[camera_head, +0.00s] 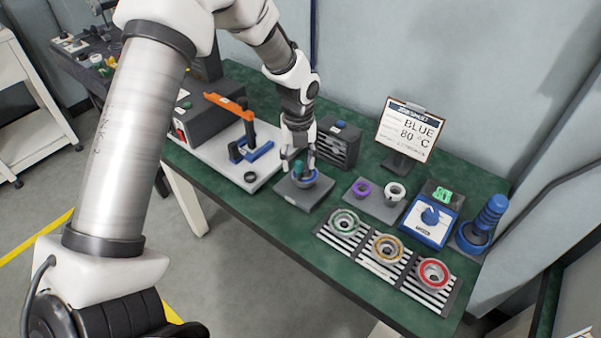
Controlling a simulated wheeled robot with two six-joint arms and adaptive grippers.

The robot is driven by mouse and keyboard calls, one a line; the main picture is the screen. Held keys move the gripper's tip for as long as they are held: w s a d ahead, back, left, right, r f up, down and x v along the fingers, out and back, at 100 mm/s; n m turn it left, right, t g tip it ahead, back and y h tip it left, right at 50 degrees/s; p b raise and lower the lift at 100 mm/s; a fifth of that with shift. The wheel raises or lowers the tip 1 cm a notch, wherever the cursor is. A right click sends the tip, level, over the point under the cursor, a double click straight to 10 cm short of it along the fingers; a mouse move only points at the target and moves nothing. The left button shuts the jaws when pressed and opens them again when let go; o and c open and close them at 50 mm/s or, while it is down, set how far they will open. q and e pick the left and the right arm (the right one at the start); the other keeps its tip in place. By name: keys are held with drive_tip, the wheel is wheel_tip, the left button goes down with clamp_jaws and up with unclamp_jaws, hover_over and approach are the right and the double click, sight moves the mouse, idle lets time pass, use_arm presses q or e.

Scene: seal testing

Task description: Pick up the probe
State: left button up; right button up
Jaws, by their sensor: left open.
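My left gripper (298,161) points down over a grey square block (304,196) near the middle of the green table. Its fingers are apart, one on each side of a small teal piece (298,168). This piece stands in a blue ring (306,182) on the block. It may be the probe, but it is small and partly hidden by the fingers. I cannot tell whether the fingers touch it. My right gripper is not in view.
A press with an orange lever (229,106) stands to the left. A sign (409,133) reads "BLUE 80 °C". A plate holds purple (361,188) and white (395,192) rings. A blue device (429,219), a ribbed blue tool (486,219) and slatted trays (387,249) with coloured rings are right.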

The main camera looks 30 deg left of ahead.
use_arm(q)
drive_tip(key=shift+w+f, duration=0.15)
drive_tip(key=shift+f, duration=0.7)
drive_tip(key=shift+c, duration=0.7)
drive_tip(key=shift+r, duration=0.1)
clamp_jaws()
drive_tip(key=shift+r, duration=0.1)
